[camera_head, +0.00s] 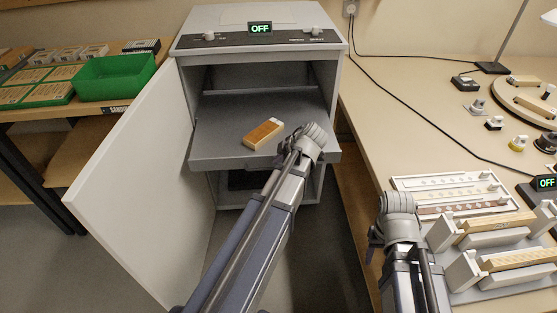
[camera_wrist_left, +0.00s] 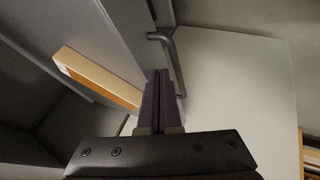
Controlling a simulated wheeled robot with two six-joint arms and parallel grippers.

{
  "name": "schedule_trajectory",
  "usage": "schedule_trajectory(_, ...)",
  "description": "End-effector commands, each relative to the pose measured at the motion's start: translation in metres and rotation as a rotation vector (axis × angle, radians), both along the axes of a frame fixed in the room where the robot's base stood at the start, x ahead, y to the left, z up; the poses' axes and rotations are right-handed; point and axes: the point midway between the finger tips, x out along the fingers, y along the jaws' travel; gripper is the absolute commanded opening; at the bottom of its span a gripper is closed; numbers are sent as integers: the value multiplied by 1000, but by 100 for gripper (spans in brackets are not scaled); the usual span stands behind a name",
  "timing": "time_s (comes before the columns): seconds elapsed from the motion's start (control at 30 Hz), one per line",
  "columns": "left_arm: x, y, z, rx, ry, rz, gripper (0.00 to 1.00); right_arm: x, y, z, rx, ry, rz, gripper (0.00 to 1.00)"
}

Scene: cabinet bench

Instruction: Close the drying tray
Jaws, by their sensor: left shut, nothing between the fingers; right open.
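The drying tray (camera_head: 215,128) is a grey shelf pulled out of the front of a grey cabinet. A wooden block with a white end (camera_head: 263,134) lies on it, and the block (camera_wrist_left: 100,78) also shows in the left wrist view. My left arm reaches over the tray's front right. Its fingers are hidden in the head view; in the left wrist view my left gripper (camera_wrist_left: 161,74) is shut and empty, close to a grey bar handle (camera_wrist_left: 173,55). Contact with the handle cannot be told. My right gripper (camera_head: 376,238) is open at the bench's near left edge, mostly hidden by its wrist.
The cabinet door (camera_head: 140,175) stands wide open on the left. A display (camera_head: 260,28) on the cabinet reads OFF. A side table holds a green bin (camera_head: 112,80) and blocks. The right bench carries a white rack (camera_head: 455,190), wooden-handled fixtures and small parts.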

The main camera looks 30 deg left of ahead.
Motion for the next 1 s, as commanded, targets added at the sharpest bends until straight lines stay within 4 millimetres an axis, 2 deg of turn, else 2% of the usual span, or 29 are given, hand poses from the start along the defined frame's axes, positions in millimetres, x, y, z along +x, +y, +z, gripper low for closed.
schedule_trajectory(0.17,4,2,0,0,-1,1,0,0,0,0,0,0,0,50)
schedule_trajectory(0.37,29,16,0,0,0,2,0,0,0,0,0,0,0,50)
schedule_trajectory(1.0,177,107,0,1,-1,1,0,0,0,0,0,0,0,50)
